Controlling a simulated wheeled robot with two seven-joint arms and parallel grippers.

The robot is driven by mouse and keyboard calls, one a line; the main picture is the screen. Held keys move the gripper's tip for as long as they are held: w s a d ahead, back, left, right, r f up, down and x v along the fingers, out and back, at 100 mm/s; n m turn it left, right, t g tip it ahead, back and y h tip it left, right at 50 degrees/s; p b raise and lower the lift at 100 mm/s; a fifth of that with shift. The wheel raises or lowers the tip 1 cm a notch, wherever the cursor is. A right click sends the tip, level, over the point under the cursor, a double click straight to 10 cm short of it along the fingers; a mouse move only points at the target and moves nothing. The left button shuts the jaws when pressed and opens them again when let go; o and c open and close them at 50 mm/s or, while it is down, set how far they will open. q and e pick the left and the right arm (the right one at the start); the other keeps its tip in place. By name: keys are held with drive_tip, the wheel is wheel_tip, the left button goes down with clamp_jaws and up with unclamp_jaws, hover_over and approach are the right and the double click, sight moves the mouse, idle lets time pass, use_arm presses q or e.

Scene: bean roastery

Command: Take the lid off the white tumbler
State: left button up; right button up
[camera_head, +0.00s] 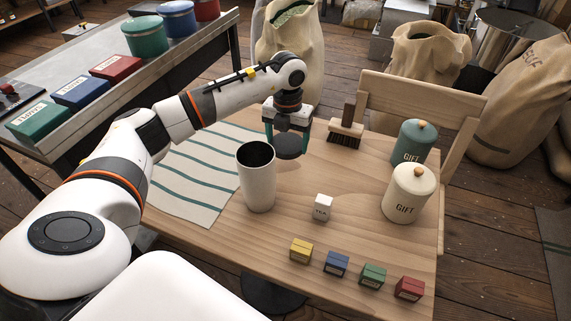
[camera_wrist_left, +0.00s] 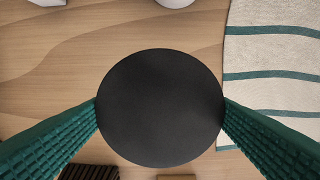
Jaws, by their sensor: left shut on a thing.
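The white tumbler (camera_head: 257,188) stands upright on the wooden table, and its dark open mouth shows with no lid on it. My left gripper (camera_head: 287,138) is shut on the round black lid (camera_head: 288,148), behind and to the right of the tumbler, apart from it. In the left wrist view the lid (camera_wrist_left: 160,108) sits flat between the two green fingers, its edges touching both. A white piece at the top edge there looks like part of the tumbler (camera_wrist_left: 175,3). My right gripper is not in view.
A striped cloth (camera_head: 190,185) lies left of the tumbler. A small white cube (camera_head: 322,208), several coloured boxes (camera_head: 336,263), a cream canister (camera_head: 408,194), a teal canister (camera_head: 413,143) and a brush (camera_head: 346,132) stand on the table. Bare wood (camera_head: 345,178) shows between the lid and the canisters.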

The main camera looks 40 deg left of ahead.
sight(287, 166)
use_arm(q)
wheel_tip(287, 166, down, 7)
drive_tip(key=shift+r, duration=0.1)
idle(0.3)
